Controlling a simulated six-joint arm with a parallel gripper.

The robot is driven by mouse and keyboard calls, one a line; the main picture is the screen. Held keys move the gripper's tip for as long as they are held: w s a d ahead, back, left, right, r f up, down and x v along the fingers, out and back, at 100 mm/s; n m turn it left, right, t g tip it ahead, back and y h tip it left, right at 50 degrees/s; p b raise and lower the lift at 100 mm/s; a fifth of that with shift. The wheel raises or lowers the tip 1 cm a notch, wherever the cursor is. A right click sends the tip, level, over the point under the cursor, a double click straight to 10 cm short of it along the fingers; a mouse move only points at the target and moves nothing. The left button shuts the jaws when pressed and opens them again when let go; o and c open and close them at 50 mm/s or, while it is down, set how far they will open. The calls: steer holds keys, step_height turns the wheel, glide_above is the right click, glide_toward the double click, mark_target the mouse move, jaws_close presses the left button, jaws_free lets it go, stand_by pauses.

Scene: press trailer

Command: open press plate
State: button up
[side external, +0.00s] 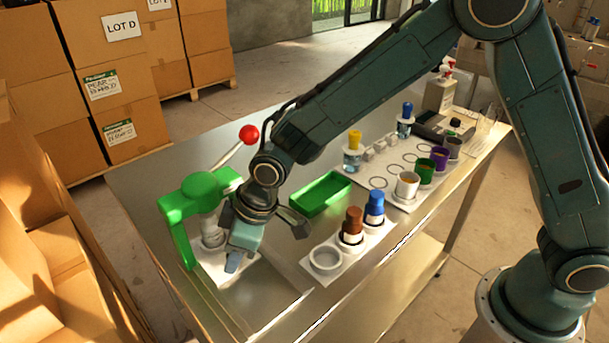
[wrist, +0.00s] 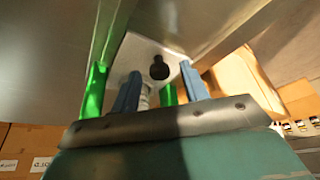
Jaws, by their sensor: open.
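The green press (side external: 200,195) stands at the left end of the metal table, on a pale base plate (side external: 222,268). Its lever ends in a red ball (side external: 249,134) and is raised, slanting up to the right. A pale cylindrical part shows beneath the press head; my arm hides some of the press. My gripper (side external: 236,260) is low beside the press's right side, pointing down. In the wrist view my gripper (wrist: 160,71) is open, its two blue fingers apart. Green press parts (wrist: 95,90) and a black round thing (wrist: 160,68) show near them. Contact cannot be told.
A green tray (side external: 320,194) lies right of the press. A white holder with an empty ring (side external: 326,258), a brown bottle (side external: 352,225) and a blue bottle (side external: 374,207) is nearer the front. A cup rack (side external: 390,200) stands behind. Cardboard boxes (side external: 50,270) crowd the left.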

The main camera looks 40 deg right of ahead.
jaws_close()
steer(key=shift+s, duration=5.05)
jaws_free()
steer(key=shift+r, duration=0.15)
steer(key=v, duration=1.3)
steer(key=shift+r, duration=0.25)
steer(key=shift+s+d, duration=0.1)
